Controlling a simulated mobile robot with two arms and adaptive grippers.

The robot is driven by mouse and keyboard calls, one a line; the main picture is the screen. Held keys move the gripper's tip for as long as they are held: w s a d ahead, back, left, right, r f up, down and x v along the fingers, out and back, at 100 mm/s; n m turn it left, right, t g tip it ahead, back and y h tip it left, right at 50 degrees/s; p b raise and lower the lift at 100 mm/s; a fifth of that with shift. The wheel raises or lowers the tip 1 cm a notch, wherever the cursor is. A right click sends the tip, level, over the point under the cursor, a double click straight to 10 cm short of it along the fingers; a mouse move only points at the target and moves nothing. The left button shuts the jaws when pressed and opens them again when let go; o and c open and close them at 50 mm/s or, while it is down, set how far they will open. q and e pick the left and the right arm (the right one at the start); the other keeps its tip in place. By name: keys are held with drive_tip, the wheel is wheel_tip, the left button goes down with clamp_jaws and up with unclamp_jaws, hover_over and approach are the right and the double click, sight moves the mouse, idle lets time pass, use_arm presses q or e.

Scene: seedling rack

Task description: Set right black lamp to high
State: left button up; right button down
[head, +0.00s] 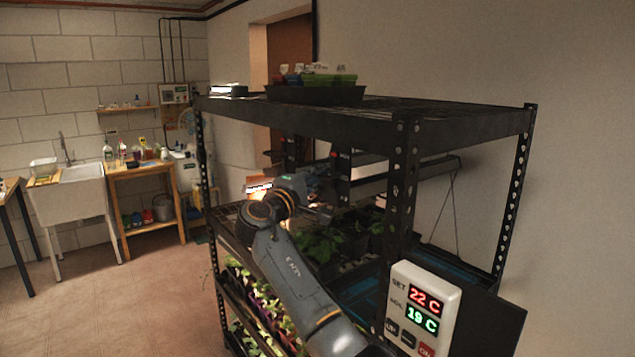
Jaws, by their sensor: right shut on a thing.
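The black rack (400,190) carries dark lamp fixtures under its top shelf. The right black lamp (343,172) has an upright dark box with a small red mark near its top, and a long bar (405,178) runs from it to the right. Another dark box (291,150) stands to its left. My right gripper (325,212) reaches into the rack at the lower end of the right lamp's box. It is shut on a small part there; the wrist and the dark background hide which part. The lamp's setting cannot be read. My left gripper is out of view.
Seedlings (322,243) stand on the middle shelf, more below. A white controller (424,308) showing 22 C and 19 C is on the near post. A dark tray (318,95) sits on top. A sink (80,190) and wooden table (148,172) stand at left; floor there is clear.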

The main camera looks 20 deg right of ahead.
drive_tip(key=shift+r, duration=0.4)
drive_tip(key=c, duration=1.5)
unclamp_jaws()
drive_tip(key=shift+f, duration=0.15)
drive_tip(key=v, duration=1.2)
